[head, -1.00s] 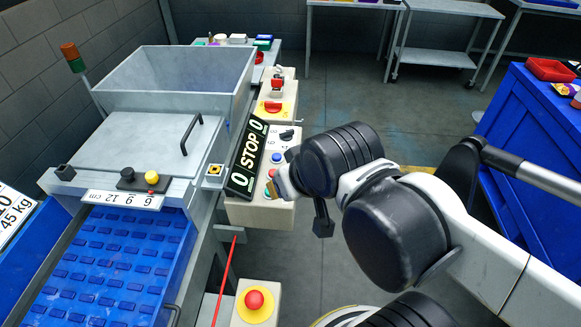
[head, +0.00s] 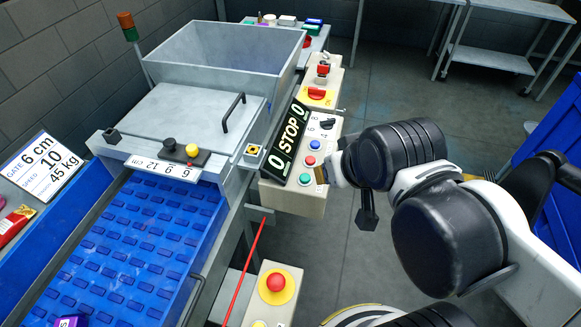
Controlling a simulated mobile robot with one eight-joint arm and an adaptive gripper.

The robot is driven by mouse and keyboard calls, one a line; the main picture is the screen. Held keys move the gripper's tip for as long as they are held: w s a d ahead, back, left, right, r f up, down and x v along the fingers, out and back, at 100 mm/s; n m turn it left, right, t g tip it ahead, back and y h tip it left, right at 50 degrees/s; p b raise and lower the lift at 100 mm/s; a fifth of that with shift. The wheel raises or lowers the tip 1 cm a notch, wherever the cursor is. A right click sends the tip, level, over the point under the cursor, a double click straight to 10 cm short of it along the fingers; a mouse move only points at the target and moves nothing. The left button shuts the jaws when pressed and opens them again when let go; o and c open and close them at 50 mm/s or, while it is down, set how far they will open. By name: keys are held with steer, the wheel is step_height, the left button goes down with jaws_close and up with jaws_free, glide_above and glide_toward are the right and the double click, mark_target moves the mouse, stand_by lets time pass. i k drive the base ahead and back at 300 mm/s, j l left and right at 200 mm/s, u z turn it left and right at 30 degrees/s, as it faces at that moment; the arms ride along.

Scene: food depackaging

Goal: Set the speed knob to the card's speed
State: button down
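The card (head: 44,168) at the left reads gate 6 cm, speed 10, and 45 kg. The control box (head: 290,197) is beige and stands beside the machine. A black knob (head: 327,124) sits on its upper face, above white, blue and red buttons; its exact setting is too small to read. The black display (head: 291,140) reads 0 STOP 0. My gripper (head: 322,173) is at the right side of the control box, below the knob and close to the red button (head: 309,160). My wrist mostly hides its fingers, so its opening and any contact are unclear.
The machine has a hopper (head: 231,55), a lid with a handle (head: 235,111), a gate scale (head: 163,167) and a blue belt (head: 135,235). A red emergency button (head: 276,282) stands in front. A red rod (head: 245,270) slants below the box. Open floor lies to the right.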

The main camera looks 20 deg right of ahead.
mark_target(327, 123)
steer(key=i+l+u, duration=0.1)
steer(key=i+l, duration=0.25)
steer(key=l, duration=0.15)
steer(key=i+l, duration=0.35)
steer(key=l, duration=0.15)
steer(key=u, duration=0.05)
